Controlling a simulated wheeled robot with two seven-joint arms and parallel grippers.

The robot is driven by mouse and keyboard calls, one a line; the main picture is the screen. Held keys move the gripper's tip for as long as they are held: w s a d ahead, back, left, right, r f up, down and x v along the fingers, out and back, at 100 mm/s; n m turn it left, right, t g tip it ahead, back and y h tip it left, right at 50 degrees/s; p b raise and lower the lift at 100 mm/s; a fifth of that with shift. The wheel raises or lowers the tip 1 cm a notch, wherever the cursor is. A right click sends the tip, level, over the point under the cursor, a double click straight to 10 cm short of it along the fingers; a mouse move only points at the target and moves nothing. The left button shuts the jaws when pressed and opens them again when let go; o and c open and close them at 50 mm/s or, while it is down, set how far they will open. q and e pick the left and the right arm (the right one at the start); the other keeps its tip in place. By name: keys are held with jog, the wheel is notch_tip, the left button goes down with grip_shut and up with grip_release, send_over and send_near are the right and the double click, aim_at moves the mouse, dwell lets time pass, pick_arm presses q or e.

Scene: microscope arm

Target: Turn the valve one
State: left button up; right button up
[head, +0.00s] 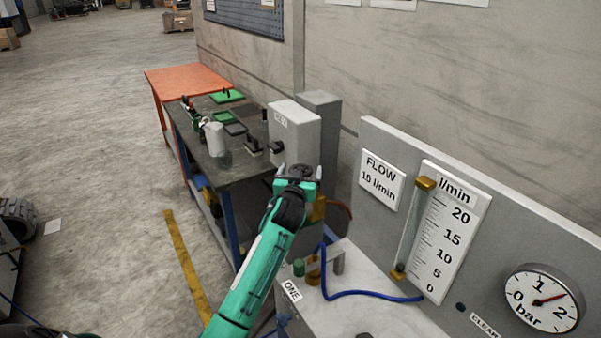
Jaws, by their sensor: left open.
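The label ONE (291,290) is on the front left edge of a pale bench. Just behind it stand a small green knob (299,267) and a brass fitting (313,270), with a blue hose nearby; which part is valve one's handle I cannot tell for sure. My left gripper (299,171) is open and empty, its fingers pointing away from me. In the picture it is above the knob and in front of the grey box, apart from the knob. A brass part (319,209) shows partly behind my left gripper. My right gripper is not in view.
A panel on the right holds the flow tube (411,230) with its l/min scale, a FLOW 10 l/min sign (381,180) and a bar gauge (543,299). The blue hose (370,294) crosses the pale bench. A grey box (295,130) stands by a cluttered dark workbench (232,168).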

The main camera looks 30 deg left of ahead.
pick_arm(q)
jog(key=shift+s, duration=0.1)
jog(key=shift+s+d+f, duration=0.1)
jog(key=shift+s+d, duration=0.05)
jog(key=shift+s, duration=0.2)
jog(key=b+v, duration=0.3)
jog(key=v, duration=1)
jog(key=shift+b, duration=0.35)
